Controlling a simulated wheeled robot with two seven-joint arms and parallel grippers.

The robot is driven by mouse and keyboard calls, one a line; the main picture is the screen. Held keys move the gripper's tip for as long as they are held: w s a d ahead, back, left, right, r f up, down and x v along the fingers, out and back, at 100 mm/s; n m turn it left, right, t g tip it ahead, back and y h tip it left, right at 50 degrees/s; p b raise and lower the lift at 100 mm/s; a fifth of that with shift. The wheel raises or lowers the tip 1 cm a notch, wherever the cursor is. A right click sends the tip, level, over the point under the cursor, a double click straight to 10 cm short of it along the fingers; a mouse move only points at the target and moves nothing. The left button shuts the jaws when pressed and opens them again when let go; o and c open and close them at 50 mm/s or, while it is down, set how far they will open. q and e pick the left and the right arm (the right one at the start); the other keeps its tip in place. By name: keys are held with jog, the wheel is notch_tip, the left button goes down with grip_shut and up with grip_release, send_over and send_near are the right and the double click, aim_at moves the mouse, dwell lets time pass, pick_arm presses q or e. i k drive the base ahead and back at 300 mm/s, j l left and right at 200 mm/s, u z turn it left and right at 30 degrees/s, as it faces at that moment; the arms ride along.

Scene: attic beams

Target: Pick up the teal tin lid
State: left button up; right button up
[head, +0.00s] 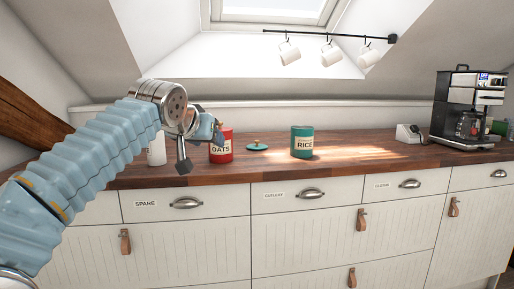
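The teal tin lid (257,147) lies flat on the wooden counter, with a small brass-coloured knob on top. It sits between the red OATS tin (221,151) and the teal RICE tin (302,143). My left gripper (201,151) is left of the lid, in front of the red tin's left side in the picture. Its fingers look spread apart, with nothing seen between them. It hides part of the red tin. My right gripper is out of view.
A white canister (156,150) stands behind my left arm, partly hidden. A coffee machine (470,108) and a small white device (408,133) stand at the right. White mugs (289,52) hang from a rail above.

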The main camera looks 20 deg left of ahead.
aim_at(256, 147)
jog(key=i+j, duration=0.1)
jog(key=i, duration=0.4)
jog(key=i+j, duration=0.15)
jog(key=i, duration=0.35)
jog(key=i+j, duration=0.1)
jog(key=i, duration=0.4)
